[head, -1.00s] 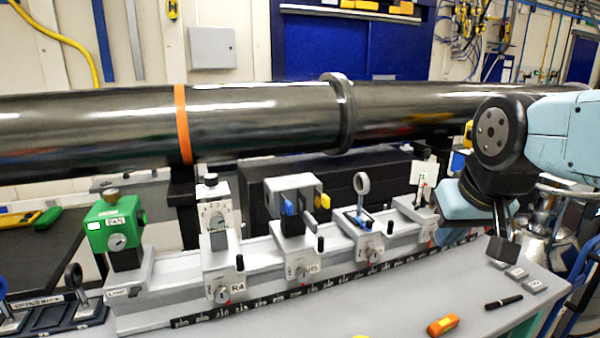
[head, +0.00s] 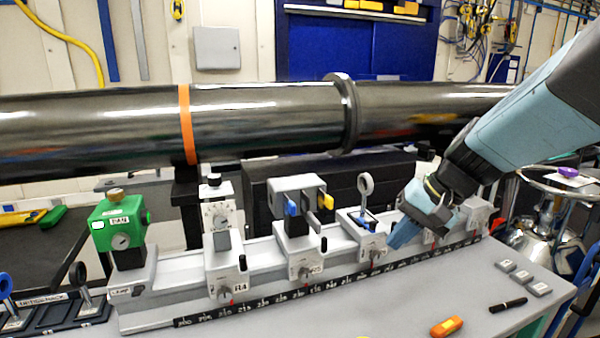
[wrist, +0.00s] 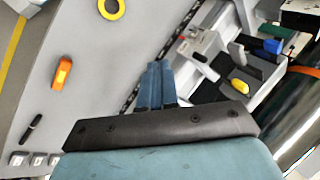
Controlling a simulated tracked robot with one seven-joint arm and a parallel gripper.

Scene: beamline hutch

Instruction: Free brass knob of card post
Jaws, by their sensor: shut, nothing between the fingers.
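My gripper (head: 394,243) is shut and empty, pointing down and left at the front of the rail (head: 180,268), just right of the carrier with the ring lens (head: 365,185). Its blue fingers also show together in the wrist view (wrist: 156,85), beside the grey carriers. The card post is hidden behind my gripper and arm in the head view. I cannot make out its brass knob in either view. I cannot tell whether the fingertips touch anything.
Left along the rail stand the blue-and-yellow filter carrier (head: 297,215), the R4 carrier (head: 222,255) and a green lamp (head: 120,228). A black tube (head: 270,120) runs behind. An orange tool (head: 446,327) and a pen (head: 508,305) lie on the bench front.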

